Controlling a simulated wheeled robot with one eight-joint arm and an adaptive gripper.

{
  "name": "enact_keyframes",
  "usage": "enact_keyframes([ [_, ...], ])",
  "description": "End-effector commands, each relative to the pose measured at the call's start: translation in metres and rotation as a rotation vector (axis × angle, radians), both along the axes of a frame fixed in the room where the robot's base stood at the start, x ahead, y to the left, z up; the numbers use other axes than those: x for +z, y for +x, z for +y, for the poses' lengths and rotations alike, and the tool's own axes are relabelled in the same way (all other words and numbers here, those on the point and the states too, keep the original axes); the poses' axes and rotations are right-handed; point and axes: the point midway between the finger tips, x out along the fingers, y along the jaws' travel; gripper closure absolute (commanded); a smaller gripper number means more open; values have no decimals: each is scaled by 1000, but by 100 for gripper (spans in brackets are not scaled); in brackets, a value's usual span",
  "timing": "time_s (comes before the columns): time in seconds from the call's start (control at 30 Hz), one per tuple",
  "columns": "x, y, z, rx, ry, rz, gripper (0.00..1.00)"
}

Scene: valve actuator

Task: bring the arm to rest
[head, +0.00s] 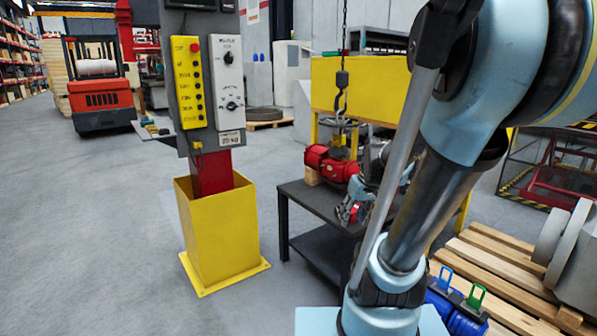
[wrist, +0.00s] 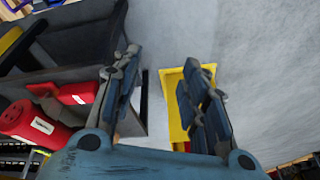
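My arm, pale blue and dark grey, fills the right half of the head view. My gripper (head: 352,210) shows small, partly behind my arm, over or near the right part of a dark table (head: 300,200). In the wrist view my gripper (wrist: 162,75) has its two fingers well apart with nothing between them. The actuator (wrist: 30,125) also shows at the left of the wrist view, beside the fingers. I cannot tell the exact gap between gripper and table.
A control post with a yellow button panel (head: 188,82) stands in a yellow base (head: 220,235) left of the table. A chain hook (head: 342,82) hangs above the actuator. Wooden pallets (head: 490,265) lie at right. A red forklift (head: 97,85) stands far left; the left floor is clear.

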Motion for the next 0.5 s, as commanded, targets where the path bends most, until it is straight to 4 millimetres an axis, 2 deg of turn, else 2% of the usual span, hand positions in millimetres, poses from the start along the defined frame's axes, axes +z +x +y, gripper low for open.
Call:
enact_keyframes([
  [0.1,-2,-26,0,-36,-19,25,60],
  [0.5,-17,-100,-9,-173,-91,88,60],
])
